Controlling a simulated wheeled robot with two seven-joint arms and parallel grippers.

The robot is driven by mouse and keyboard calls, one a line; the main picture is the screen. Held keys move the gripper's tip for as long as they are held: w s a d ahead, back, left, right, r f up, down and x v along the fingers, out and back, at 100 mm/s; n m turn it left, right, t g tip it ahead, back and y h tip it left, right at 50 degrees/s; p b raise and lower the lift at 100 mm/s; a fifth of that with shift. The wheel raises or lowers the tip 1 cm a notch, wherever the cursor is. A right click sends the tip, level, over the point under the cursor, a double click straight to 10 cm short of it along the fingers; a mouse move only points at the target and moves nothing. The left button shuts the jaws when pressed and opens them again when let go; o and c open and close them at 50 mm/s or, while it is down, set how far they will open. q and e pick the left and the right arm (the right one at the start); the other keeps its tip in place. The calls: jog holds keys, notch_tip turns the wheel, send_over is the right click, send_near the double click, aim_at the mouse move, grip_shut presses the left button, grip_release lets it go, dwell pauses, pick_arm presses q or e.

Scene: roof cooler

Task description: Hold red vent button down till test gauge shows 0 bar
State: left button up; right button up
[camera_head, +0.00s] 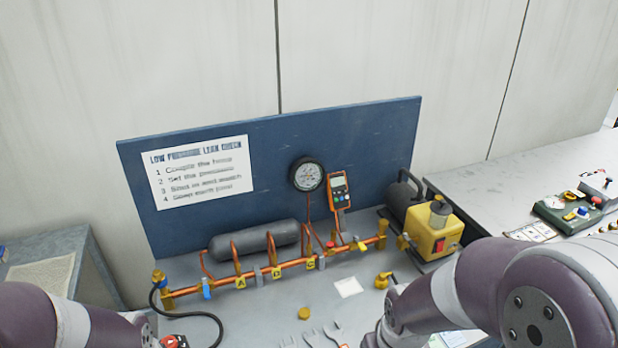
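The test gauge (307,174) is a round black-rimmed dial on the blue board. Its needle and figures are too small to read. A small red button (331,245) sits on top of the copper pipe (268,270), below and right of the gauge; it looks like the vent button. Nothing touches it. My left arm enters at the bottom left and my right arm at the bottom right. Both are low in front of the bench, and neither gripper shows in the picture.
An orange handheld meter (339,190) hangs beside the gauge. A yellow pump (432,229) with a red switch stands at the pipe's right end. A black hose (205,316), brass fittings (304,313) and wrenches (325,335) lie at the front. A side table (500,185) is at right.

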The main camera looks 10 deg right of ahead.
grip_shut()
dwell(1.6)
